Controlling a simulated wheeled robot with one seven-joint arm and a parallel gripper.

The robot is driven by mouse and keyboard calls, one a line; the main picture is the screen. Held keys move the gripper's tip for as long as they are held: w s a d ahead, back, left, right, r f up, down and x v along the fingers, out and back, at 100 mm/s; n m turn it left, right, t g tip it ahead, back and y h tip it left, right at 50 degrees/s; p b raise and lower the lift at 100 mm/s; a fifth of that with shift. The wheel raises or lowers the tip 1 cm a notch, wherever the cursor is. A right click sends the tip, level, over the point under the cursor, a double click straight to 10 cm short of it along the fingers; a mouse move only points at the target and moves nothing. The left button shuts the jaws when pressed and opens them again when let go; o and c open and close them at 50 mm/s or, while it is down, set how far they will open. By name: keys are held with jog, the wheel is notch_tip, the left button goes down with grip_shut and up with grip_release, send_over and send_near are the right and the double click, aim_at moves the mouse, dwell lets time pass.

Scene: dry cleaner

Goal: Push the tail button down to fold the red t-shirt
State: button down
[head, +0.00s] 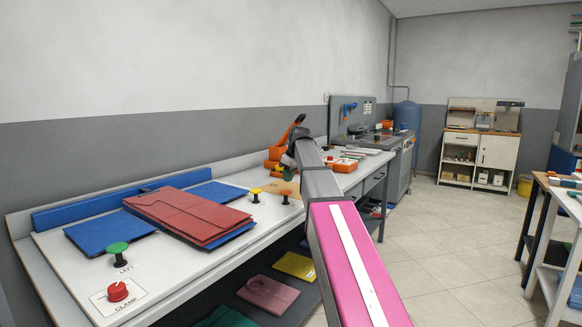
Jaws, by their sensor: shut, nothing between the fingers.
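The red t-shirt (189,213) lies as a flat folded rectangle on the blue folding boards (107,232) of a white-topped machine. A seam runs along its length. A green button (118,249) marked LEFT and a red knob (117,291) marked CLAMP are at the near end. A yellow button (256,193) and an orange button (285,195) stand beyond the shirt; their labels are too small to read. My gripper (288,161) is small and partly hidden at the far end of my arm, shut and empty, above and beyond these two buttons.
A long blue bar (112,203) runs along the machine's back edge. An orange tool (281,153) and a grey workbench (346,152) stand farther back. Folded yellow (296,266) and pink (268,295) cloths lie on the lower shelf. Tiled floor is open to the right.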

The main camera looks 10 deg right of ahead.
aim_at(286, 191)
jog(key=shift+a+f, duration=0.1)
jog(key=shift+f, duration=1.6)
jog(key=shift+s+f, duration=0.1)
jog(key=shift+f, duration=2.2)
jog(key=r, duration=0.4)
jog(key=shift+w, duration=0.2)
jog(key=v, duration=1)
jog(key=shift+s, duration=0.15)
